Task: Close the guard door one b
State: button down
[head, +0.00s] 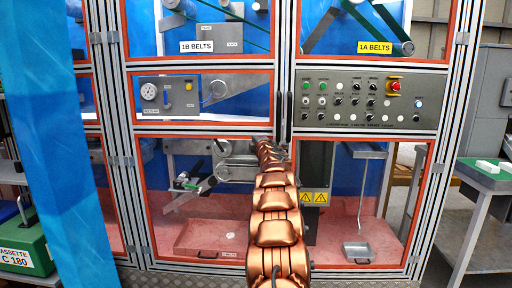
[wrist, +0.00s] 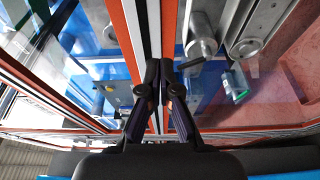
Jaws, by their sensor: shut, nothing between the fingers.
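Guard door one b (head: 199,62) is the left, orange-edged clear panel door with the "1B BELTS" label in the head view. It looks in line with the frame; I cannot tell whether a small gap is left. Dark upright handles (head: 284,108) show where it meets the right door (head: 370,62), labelled "1A BELTS". My gripper (wrist: 166,68) is shut and empty in the wrist view, with its fingertips in front of the seam between two orange edges (wrist: 127,40). I cannot tell whether they touch. In the head view my copper arm largely hides the gripper.
A control panel (head: 362,101) with buttons and a red stop button is on the right. A blue strip (head: 62,150) hangs at the left, near a green cassette box (head: 24,248). A green-topped table (head: 485,172) stands at the right. Belts and rollers show behind the clear panels.

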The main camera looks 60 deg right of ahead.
jog(key=s+a+b, duration=0.2)
jog(key=s+a, duration=0.1)
jog(key=s, duration=0.6)
jog(key=shift+b, duration=0.35)
jog(key=shift+w, duration=0.1)
